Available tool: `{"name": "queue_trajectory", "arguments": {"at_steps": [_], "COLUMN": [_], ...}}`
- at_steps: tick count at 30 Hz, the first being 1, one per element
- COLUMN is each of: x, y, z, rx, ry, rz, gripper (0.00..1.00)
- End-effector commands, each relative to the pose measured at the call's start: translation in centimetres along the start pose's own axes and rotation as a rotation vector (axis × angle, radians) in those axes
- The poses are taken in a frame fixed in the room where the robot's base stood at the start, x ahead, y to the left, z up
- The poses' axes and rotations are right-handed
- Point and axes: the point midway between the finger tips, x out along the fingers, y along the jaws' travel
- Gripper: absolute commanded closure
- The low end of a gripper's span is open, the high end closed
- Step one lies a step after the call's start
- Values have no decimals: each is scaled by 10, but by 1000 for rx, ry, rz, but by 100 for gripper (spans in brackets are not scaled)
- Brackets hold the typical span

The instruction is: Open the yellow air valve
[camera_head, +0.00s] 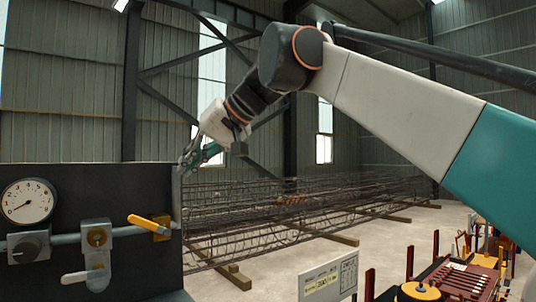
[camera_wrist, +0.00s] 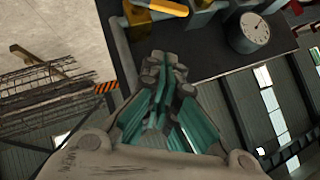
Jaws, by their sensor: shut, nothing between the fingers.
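The yellow air valve lever (camera_head: 149,223) sits on the pipe at the right end of the dark panel (camera_head: 60,190), slanting slightly up to the left from its valve body. Its yellow lever also shows at the top edge of the wrist view (camera_wrist: 166,7), partly cut off. My gripper (camera_head: 187,161) is shut and empty, above the panel's top right corner, higher than the lever and apart from it. In the wrist view my gripper's teal fingers (camera_wrist: 167,68) are together, with the lever beyond the tips.
A vertical pipe (camera_head: 177,200) rises at the panel's right edge, just below my gripper. A pressure gauge (camera_head: 28,201), a dark knob (camera_head: 28,246) and a grey valve block (camera_head: 97,240) line the panel to the left. A long rebar cage (camera_head: 290,210) lies behind.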

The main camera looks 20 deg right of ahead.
Motion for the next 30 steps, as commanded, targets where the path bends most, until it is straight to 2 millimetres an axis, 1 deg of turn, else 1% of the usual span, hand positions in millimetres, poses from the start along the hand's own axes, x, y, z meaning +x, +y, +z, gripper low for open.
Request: {"name": "queue_trajectory", "arguments": {"at_steps": [2, 5, 15, 17, 18, 22, 27, 30], "x": [6, 21, 88, 98, 101, 113, 121, 122], "y": [-2, -2, -2, -2, -2, -2, -1, -1], "z": [2, 2, 2, 3, 9, 21, 30, 32], "rx": [0, -2, -4, -3, -2, -3, -2, -1], "ry": [-1, -1, -3, -3, -3, -3, -2, -2], "rz": [-1, -1, 0, 0, 0, 0, 1, 1], "gripper": [100, 100, 100, 100, 100, 100, 100, 100]}}
